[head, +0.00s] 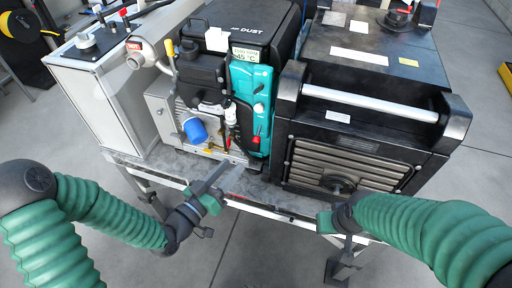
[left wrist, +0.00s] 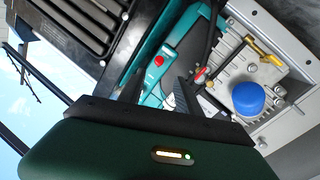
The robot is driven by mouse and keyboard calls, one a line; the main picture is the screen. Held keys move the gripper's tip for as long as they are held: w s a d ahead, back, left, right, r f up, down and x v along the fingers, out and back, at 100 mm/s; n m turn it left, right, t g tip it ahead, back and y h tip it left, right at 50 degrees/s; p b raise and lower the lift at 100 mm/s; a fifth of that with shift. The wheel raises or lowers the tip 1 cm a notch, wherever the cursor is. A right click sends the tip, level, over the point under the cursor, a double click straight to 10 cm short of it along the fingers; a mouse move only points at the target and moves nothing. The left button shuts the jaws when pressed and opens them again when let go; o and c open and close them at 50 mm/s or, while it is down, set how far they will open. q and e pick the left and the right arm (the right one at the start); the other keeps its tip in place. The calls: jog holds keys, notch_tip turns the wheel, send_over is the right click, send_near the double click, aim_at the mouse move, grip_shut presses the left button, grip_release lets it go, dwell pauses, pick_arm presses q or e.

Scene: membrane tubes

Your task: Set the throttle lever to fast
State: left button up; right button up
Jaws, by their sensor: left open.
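The engine unit (head: 205,105) stands on the bench, with a teal panel (head: 262,85) on its right side. A small red-tipped part (head: 256,139) sits low on the teal panel. The left wrist view shows a round red part (left wrist: 159,61) on teal and a separate red-tipped lever (left wrist: 201,74) beside the grey engine casing. I cannot tell for certain which is the throttle lever, and no fast marking is readable. My left gripper (head: 222,182) is open and empty, in front of and below the engine. My right gripper (head: 335,245) hangs at the bench's front edge, its jaws unclear.
A blue cap (head: 195,131) sticks out of the engine front. A black ribbed unit (head: 350,140) with a silver bar stands to the right. A white cabinet (head: 105,95) stands at the left. The bench edge (head: 270,207) runs below them; open floor lies in front.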

aim_at(257, 140)
pick_arm(q)
jog(key=x, duration=1.2)
jog(key=shift+w+d+f, duration=0.1)
jog(key=shift+w+d, duration=0.3)
jog(key=shift+w, duration=0.15)
pick_arm(e)
jog(key=shift+x, duration=0.9)
pick_arm(q)
jog(key=shift+s, duration=0.1)
jog(key=shift+c, duration=0.2)
pick_arm(e)
jog(key=shift+s, duration=0.15)
pick_arm(q)
grip_shut()
pick_arm(e)
jog(key=shift+d, duration=0.1)
